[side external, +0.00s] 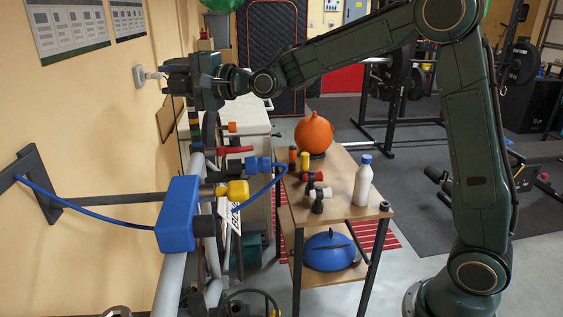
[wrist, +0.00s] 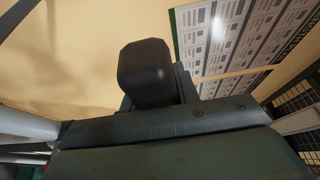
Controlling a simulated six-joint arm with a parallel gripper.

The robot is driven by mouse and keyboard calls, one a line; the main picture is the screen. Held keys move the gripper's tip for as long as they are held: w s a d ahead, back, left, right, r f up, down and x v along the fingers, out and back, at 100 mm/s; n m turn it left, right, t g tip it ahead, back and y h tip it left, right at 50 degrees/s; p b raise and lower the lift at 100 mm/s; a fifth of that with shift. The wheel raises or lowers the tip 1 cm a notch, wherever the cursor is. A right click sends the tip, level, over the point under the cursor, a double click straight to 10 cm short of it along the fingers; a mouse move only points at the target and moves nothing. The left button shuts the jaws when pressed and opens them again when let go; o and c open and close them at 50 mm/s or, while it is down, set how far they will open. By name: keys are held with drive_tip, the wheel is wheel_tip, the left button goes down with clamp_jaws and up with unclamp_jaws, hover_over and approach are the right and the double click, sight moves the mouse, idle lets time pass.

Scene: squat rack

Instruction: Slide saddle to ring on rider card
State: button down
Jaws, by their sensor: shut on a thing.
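My gripper (side external: 180,76) is at the upper left, close to the wall, at the top of the rack's grey upright (side external: 171,285). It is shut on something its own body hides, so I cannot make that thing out. The wrist view shows a dark rounded block (wrist: 146,72) in front of the gripper body; I cannot tell whether it is a finger or the held thing. Below the gripper is a strip with coloured bands (side external: 195,124). A large blue block (side external: 178,214) sits on the upright lower down. I cannot identify the saddle, ring or rider card for sure.
A dark wall bracket (side external: 38,185) holds a bar and blue cable. A red lever (side external: 235,150), yellow block (side external: 236,190) and white lettered plate (side external: 228,226) crowd the rack. A cart (side external: 338,205) with a white bottle (side external: 362,182) stands right. A grey wall fitting (side external: 141,76) is close by.

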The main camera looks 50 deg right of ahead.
drive_tip(key=c, duration=1.2)
unclamp_jaws()
drive_tip(key=shift+r, duration=0.25)
drive_tip(key=shift+o, duration=0.8)
drive_tip(key=shift+f, duration=0.15)
drive_tip(key=shift+s+d, duration=0.1)
drive_tip(key=shift+s, duration=0.1)
drive_tip(key=v, duration=1.3)
drive_tip(key=shift+s, duration=0.2)
drive_tip(key=shift+s, duration=0.1)
drive_tip(key=s+d+f+n+g+h, duration=0.1)
drive_tip(key=s+f+n+g+h, duration=0.1)
drive_tip(key=s, duration=0.7)
drive_tip(key=s+d+f+n+g+h, duration=0.1)
drive_tip(key=s+f+n+g, duration=0.4)
drive_tip(key=s, duration=0.5)
drive_tip(key=s+d+f+n+g+h, duration=0.2)
drive_tip(key=s+f+n+g+h, duration=0.2)
drive_tip(key=s, duration=0.6)
drive_tip(key=f+n, duration=0.2)
drive_tip(key=shift+n, duration=0.3)
